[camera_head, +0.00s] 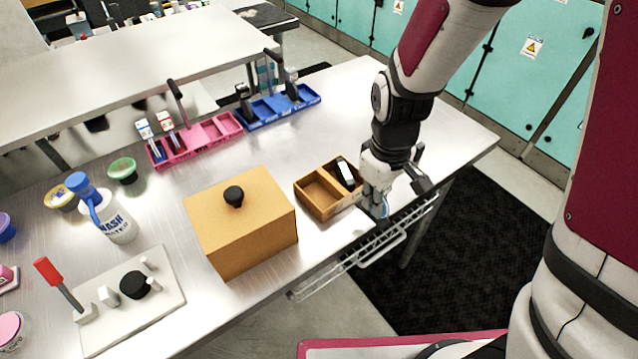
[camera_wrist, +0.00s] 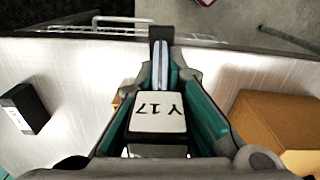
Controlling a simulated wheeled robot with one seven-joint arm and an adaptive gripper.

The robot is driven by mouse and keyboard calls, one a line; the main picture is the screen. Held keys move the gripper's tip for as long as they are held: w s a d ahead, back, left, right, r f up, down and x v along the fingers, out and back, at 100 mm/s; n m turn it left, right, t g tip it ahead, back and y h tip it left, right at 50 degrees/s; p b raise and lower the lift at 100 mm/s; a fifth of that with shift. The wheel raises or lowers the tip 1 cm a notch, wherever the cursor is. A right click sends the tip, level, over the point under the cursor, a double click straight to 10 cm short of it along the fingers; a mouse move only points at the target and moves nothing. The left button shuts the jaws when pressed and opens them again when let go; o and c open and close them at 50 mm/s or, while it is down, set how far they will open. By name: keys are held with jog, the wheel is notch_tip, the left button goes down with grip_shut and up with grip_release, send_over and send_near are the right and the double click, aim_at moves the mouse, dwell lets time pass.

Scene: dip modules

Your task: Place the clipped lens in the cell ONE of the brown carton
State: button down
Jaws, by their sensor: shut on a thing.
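The brown carton (camera_head: 312,207) stands near the table's front edge, open on top, with two cells. The left cell looks empty; a black and white piece (camera_head: 346,172) shows in the right one. Which cell is ONE cannot be read. My gripper (camera_head: 377,203) points down just right of the carton.
A closed tan box with a black knob (camera_head: 240,222) stands left of the carton. A blue rack (camera_head: 280,106) and a pink rack (camera_head: 205,133) stand behind. A black block with a white label (camera_wrist: 25,109) lies at the wrist view's left. A wire rail (camera_head: 375,247) runs along the front edge.

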jog(key=w+a, duration=0.2)
jog(key=a, duration=0.1)
jog(key=w+a+f+p, duration=0.1)
jog(key=w+a, duration=0.2)
jog(key=a, duration=0.1)
jog(key=w+a, duration=0.2)
jog(key=a, duration=0.2)
jog(key=shift+w+f, duration=0.15)
jog(key=shift+w, duration=0.25)
jog(key=shift+f+p, duration=0.5)
jog(key=shift+f, duration=1.25)
jog(key=shift+f, duration=0.15)
jog(key=c, duration=1.7)
grip_release()
jog(key=shift+o, duration=0.2)
notch_tip(320, 180, up, 12)
jog(key=b, duration=0.1)
jog(key=shift+r, duration=0.2)
